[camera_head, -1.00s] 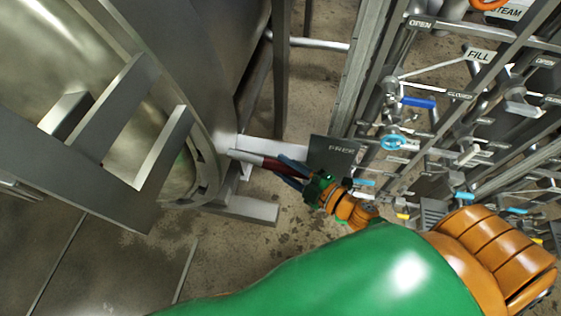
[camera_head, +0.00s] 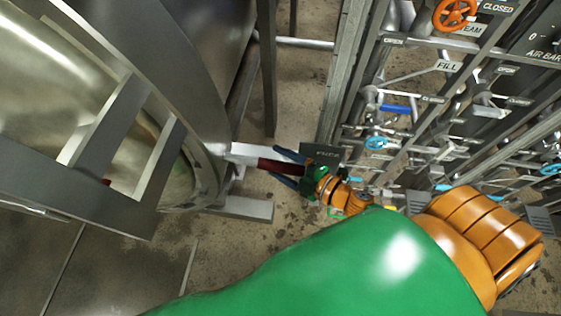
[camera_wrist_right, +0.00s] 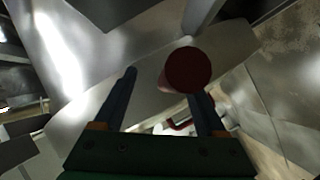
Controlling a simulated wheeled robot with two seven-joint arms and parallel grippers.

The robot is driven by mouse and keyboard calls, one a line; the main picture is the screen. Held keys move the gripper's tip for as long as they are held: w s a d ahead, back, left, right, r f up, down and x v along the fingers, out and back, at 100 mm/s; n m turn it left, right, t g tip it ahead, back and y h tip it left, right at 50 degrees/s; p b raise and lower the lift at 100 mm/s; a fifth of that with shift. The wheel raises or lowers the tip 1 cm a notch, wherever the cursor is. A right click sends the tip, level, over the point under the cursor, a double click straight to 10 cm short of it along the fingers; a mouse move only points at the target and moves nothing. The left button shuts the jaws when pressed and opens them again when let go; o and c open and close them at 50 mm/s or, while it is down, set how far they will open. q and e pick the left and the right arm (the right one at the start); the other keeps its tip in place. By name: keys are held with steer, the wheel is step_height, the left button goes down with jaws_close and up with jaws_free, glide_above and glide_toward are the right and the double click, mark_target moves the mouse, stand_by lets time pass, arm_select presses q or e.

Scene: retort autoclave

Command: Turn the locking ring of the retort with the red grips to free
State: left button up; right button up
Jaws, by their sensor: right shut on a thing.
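A red grip (camera_head: 270,165) sticks out on a pale metal bar beside the retort (camera_head: 172,57), at the edge of its curved locking ring (camera_head: 207,160). My right gripper (camera_head: 283,168) reaches it from the right, with its dark blue fingers on either side, and is shut on it. In the right wrist view, the round dark red end of the grip (camera_wrist_right: 188,69) shows near the fingertips, against the right-hand finger. The fingers partly hide the grip in the head view. My left gripper is not in view.
A dark lettered plate (camera_head: 315,153) stands just behind my right gripper. A valve rack with a FILL label (camera_head: 447,66), an orange handwheel (camera_head: 455,13) and a blue one (camera_head: 375,143) fills the right side. A dark post (camera_head: 267,70) rises behind the bar.

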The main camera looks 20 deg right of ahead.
steer(key=shift+s+f, duration=0.1)
steer(key=shift+s, duration=0.05)
stand_by(0.3)
steer(key=shift+s+d, duration=0.1)
steer(key=shift+s, duration=0.15)
steer(key=v, duration=0.6)
steer(key=shift+s+b, duration=0.2)
steer(key=shift+b, duration=0.2)
steer(key=shift+d, duration=0.15)
